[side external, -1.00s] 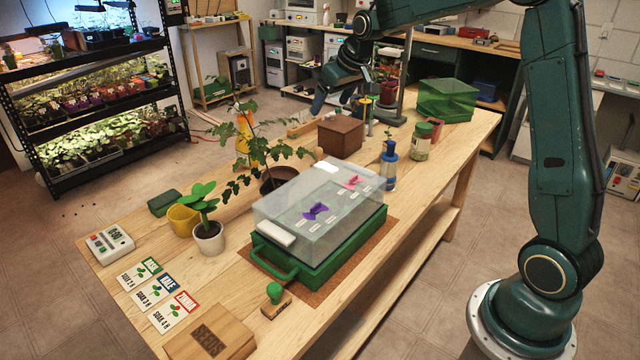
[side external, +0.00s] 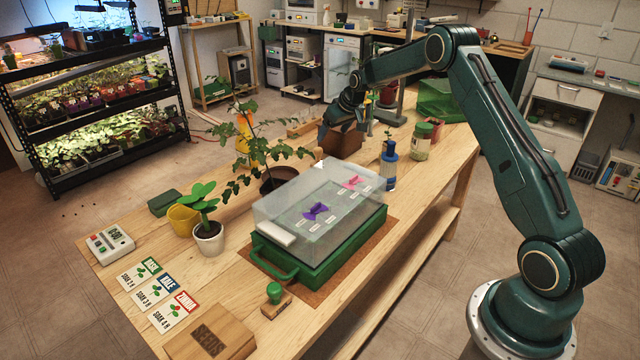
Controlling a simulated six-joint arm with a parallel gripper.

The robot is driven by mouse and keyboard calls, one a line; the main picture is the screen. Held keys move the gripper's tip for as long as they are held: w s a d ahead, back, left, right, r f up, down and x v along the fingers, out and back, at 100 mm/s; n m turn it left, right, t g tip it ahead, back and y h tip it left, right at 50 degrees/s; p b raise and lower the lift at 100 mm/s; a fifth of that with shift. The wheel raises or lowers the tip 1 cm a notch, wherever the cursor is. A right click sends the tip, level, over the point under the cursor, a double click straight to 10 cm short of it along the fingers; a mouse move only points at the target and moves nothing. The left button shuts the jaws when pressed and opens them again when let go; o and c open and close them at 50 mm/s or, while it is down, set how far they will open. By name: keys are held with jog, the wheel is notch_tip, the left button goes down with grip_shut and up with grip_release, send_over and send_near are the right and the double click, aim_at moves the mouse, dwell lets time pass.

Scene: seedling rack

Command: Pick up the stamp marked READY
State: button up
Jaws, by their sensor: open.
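A stamp with a round green handle and a wooden base (side external: 276,304) stands upright on the bench near its front edge. No READY marking can be read on it from here. My gripper (side external: 342,127) is open and empty. It is far from the stamp, towards the back of the bench, over or near the brown wooden box (side external: 341,145).
A clear-lidded green propagator (side external: 318,261) stands between my gripper and the stamp. A wooden SEEDS box (side external: 210,340), seed cards (side external: 157,292), a potted seedling (side external: 208,240) and a tall tomato plant (side external: 262,150) are nearby. A blue bottle (side external: 389,170) and jar (side external: 421,142) stand farther back.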

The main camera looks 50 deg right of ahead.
aim_at(321, 153)
jog(key=shift+x, duration=4.3)
jog(key=shift+a, duration=0.1)
jog(key=shift+x, duration=2.6)
jog(key=c, duration=1.1)
